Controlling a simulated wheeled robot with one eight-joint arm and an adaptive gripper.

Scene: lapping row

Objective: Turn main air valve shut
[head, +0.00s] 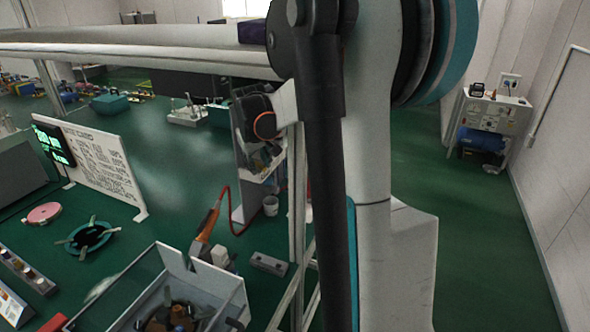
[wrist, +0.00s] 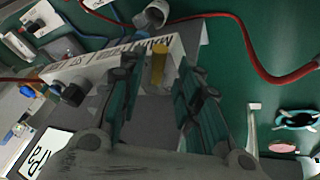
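In the wrist view a short yellow bar (wrist: 159,62), which looks like the valve's handle, stands up against a white labelled panel (wrist: 98,66). My gripper (wrist: 158,80) is open, with one teal and black finger on each side of the yellow bar. Gaps show between the bar and both fingers. The valve body below the bar is hard to make out. In the head view my arm covers the middle, and the white panel stand (head: 243,195) shows only partly beside it; the yellow bar cannot be made out there.
A red hose (wrist: 262,70) curves at the right. A white cup (head: 271,206) and a parts bin (head: 225,300) stand nearby. Green floor is free at the right.

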